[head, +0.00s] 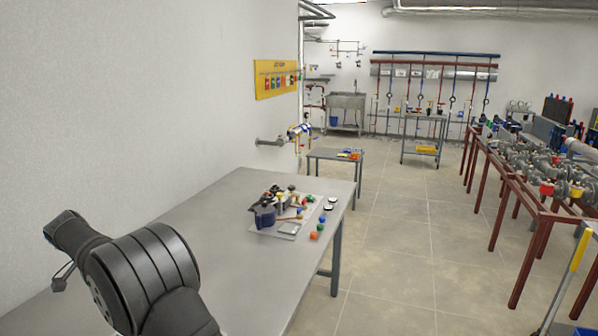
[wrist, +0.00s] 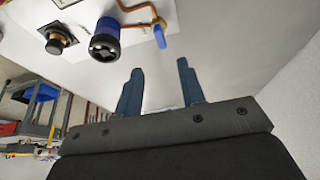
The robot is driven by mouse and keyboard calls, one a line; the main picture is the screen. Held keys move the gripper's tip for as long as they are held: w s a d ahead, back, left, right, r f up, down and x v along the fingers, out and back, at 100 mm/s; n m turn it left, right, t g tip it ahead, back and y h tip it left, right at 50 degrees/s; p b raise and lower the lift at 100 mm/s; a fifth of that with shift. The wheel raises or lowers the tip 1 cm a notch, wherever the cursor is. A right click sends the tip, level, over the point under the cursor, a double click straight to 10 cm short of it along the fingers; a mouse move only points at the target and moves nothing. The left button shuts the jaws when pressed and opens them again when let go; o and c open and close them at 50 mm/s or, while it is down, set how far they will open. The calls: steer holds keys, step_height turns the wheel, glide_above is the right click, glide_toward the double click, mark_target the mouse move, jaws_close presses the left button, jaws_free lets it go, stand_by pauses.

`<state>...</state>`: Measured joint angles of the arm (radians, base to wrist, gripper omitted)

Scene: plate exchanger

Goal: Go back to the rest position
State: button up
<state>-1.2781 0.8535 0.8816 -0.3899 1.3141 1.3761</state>
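My gripper (wrist: 160,80) shows in the wrist view with its two blue-grey fingers apart and nothing between them. Beyond the fingertips is the table (wrist: 225,45) and the pale board of the plate exchanger setup (wrist: 25,40). A blue cylinder with a black end (wrist: 105,40), a black knob on a square base (wrist: 55,38), a bent copper pipe (wrist: 135,22) and a blue handle (wrist: 160,37) are on it, apart from the fingers. In the head view the setup (head: 280,212) sits on the grey table (head: 215,205); my fingers cannot be made out there.
Small coloured pieces, including an orange one (head: 316,236), lie on the table's right edge. The near table surface is clear. A white wall (head: 130,90) stands along the left. A small side table (head: 336,155) and red pipe racks (head: 530,190) stand beyond the table.

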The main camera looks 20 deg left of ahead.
steer(key=x, duration=1)
steer(key=shift+w+d+f, duration=0.1)
steer(key=shift+w+f, duration=0.05)
steer(key=shift+f, duration=0.1)
steer(key=shift+w+f, duration=0.15)
steer(key=shift+f, duration=0.1)
steer(key=n+y, duration=0.1)
steer(key=n, duration=0.2)
steer(key=shift+d+n, duration=0.15)
steer(key=shift+n, duration=0.15)
steer(key=shift+w+d+n+g+y, duration=0.1)
steer(key=shift+n+g+y, duration=0.3)
steer(key=shift+n, duration=0.9)
steer(key=shift+d+n+g+y, duration=0.1)
steer(key=shift+n+y, duration=0.6)
steer(key=shift+n, duration=0.6)
